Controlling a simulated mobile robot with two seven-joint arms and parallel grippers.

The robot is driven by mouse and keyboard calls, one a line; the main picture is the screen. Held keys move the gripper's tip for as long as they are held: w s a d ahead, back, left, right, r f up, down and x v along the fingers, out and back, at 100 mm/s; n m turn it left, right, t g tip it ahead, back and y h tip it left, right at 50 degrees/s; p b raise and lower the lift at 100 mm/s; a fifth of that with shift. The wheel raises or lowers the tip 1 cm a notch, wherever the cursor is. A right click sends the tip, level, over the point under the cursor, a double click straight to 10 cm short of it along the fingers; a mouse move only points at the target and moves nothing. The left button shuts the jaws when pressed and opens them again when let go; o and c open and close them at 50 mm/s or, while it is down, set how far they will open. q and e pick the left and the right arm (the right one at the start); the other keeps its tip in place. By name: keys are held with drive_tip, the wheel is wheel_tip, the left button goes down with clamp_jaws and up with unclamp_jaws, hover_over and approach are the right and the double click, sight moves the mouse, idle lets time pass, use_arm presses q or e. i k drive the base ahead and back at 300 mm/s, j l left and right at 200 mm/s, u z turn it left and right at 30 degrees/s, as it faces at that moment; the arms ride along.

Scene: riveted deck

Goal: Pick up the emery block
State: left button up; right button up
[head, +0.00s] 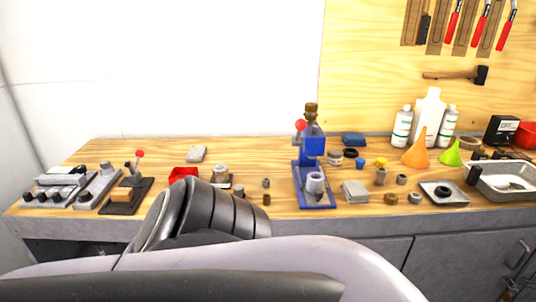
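I cannot tell for sure which thing is the emery block. A pale grey flat block (196,154) lies at the back left of the wooden bench top, clear of other things. A pale grey stack of flat pieces (355,191) lies right of the blue press (313,160). A small blue block (353,139) lies behind it near the wall. Neither gripper is in view; only a pale and black arm of mine fills the lower front and hides part of the bench edge.
The wooden bench (100,152) runs along the wall. Left are a black lever tool (126,196) and a red tray (183,174). Right are white bottles (430,115), an orange funnel (416,150) and a metal tray (510,191). Small parts lie around the press.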

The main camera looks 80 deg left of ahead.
sight(118, 195)
drive_tip(key=u, duration=3.6)
drive_tip(key=z, duration=0.35)
drive_tip(key=j+z, duration=0.15)
drive_tip(key=z, duration=0.2)
drive_tip(key=j+z, duration=0.1)
drive_tip(key=z, duration=0.25)
drive_tip(key=j+z, duration=0.65)
drive_tip(key=k+j+z, duration=0.1)
drive_tip(key=j, duration=0.3)
drive_tip(key=k+j+z, duration=0.15)
drive_tip(key=j, duration=0.2)
drive_tip(key=i+j, duration=0.1)
drive_tip(key=j, duration=0.35)
drive_tip(key=i, duration=0.05)
